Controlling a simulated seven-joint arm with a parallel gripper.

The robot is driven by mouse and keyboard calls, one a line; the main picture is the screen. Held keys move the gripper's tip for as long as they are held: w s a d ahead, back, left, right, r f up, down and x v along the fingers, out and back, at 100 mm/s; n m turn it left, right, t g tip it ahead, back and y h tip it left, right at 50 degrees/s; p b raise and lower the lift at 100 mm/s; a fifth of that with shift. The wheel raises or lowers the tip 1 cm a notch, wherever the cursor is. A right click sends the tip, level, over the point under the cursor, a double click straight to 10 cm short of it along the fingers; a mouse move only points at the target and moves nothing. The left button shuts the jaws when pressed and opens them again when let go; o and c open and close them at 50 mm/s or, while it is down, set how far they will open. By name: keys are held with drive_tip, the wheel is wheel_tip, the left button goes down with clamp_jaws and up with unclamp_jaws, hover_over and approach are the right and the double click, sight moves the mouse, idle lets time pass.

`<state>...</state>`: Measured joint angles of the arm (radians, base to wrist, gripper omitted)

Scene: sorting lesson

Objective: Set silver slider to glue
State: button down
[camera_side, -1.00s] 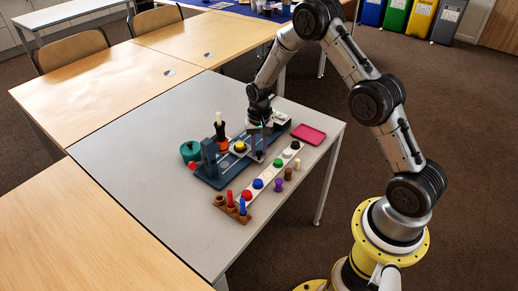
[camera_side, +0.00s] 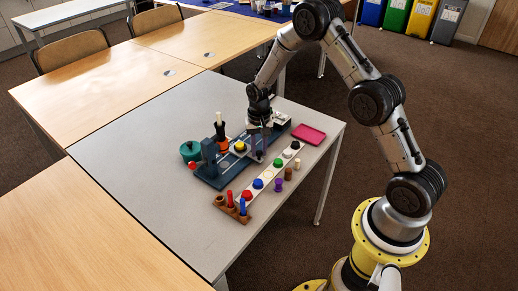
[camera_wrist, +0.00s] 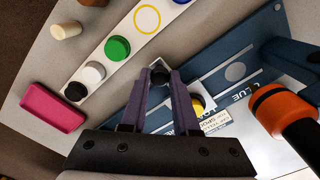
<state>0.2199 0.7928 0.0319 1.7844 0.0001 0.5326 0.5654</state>
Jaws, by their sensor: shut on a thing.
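The blue board (camera_side: 206,181) lies on the grey table, and it also shows in the wrist view (camera_wrist: 290,65). Lettering that reads GLUE is on its track in the wrist view. My gripper (camera_side: 260,149) is over the board's near edge. In the wrist view its purple fingers (camera_wrist: 160,70) close around a small grey knob, which appears to be the silver slider (camera_wrist: 160,77). The fingers hide most of the slider. A yellow knob (camera_wrist: 197,104) and a white card with print (camera_wrist: 215,122) lie just right of the fingers.
A white strip (camera_side: 267,174) of coloured caps runs along the board's near side. A pink tray (camera_side: 308,135) is at its right end. A wooden peg holder (camera_side: 228,208) is at the other. An orange-banded black bottle (camera_wrist: 285,108) stands close right of the fingers. A teal pot (camera_side: 190,151) is behind.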

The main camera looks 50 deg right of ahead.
drive_tip(key=a, duration=0.9)
drive_tip(key=shift+r, duration=0.1)
drive_tip(key=c, duration=0.7)
unclamp_jaws()
drive_tip(key=shift+o, duration=0.2)
wheel_tip(320, 180, up, 14)
